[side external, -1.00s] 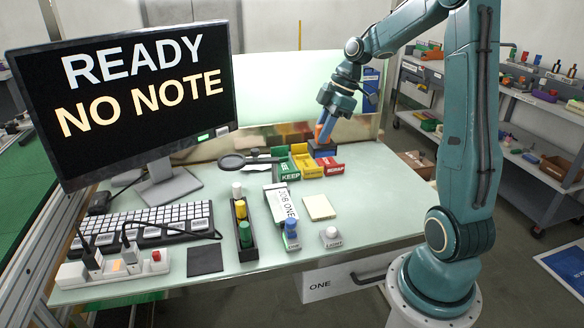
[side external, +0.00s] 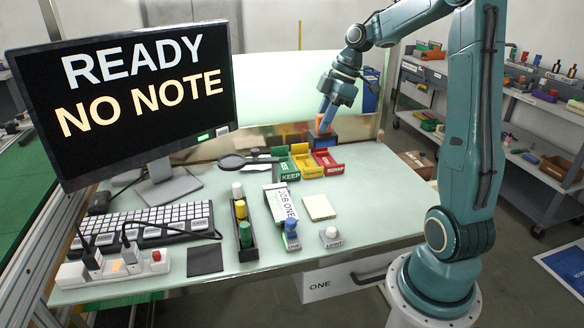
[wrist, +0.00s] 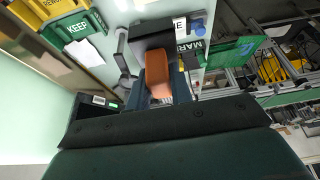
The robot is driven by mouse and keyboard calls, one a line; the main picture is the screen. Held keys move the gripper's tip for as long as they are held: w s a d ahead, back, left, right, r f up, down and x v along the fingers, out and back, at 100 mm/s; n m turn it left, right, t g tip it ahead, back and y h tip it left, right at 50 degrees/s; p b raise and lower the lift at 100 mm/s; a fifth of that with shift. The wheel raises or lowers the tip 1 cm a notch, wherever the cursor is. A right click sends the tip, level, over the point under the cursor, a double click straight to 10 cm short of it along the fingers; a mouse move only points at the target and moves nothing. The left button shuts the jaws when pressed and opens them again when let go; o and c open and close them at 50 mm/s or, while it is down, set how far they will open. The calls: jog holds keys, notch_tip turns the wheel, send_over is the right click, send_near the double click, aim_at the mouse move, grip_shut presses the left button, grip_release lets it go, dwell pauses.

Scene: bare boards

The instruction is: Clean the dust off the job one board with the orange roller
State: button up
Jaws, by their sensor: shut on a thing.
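My gripper (side external: 325,112) is shut on the orange roller (side external: 322,124) at the back of the bench. In the wrist view the roller (wrist: 158,78) shows as an orange-brown block between my fingers. It is just above a dark blue box (side external: 321,141) behind the coloured bins; I cannot tell if it is fully clear of it. The job one board (side external: 281,203) lies mid-bench, forward and left of my gripper, its white face lettered JOB ONE. Dust on it is too small to make out.
Green, yellow and red bins (side external: 328,162) stand just in front of the box. A magnifier (side external: 232,161), a pale note pad (side external: 319,207), a black rack of bottles (side external: 243,232) and a blue-topped piece (side external: 291,234) surround the board. The monitor (side external: 125,100) stands left.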

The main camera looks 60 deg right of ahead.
jog(key=shift+w+a+f, duration=0.25)
jog(key=shift+w+a, duration=0.1)
jog(key=shift+a, duration=0.05)
jog(key=w+a+f, duration=0.4)
jog(key=a+f, duration=0.3)
jog(key=a, duration=0.3)
jog(key=shift+w+a+f, duration=0.15)
jog(key=shift+w+a, duration=0.2)
jog(key=shift+w, duration=0.05)
jog(key=shift+f, duration=0.1)
jog(key=shift+f, duration=3.8)
jog(key=shift+f, duration=0.6)
jog(key=shift+w+d, duration=0.2)
jog(key=shift+w+d, duration=2.55)
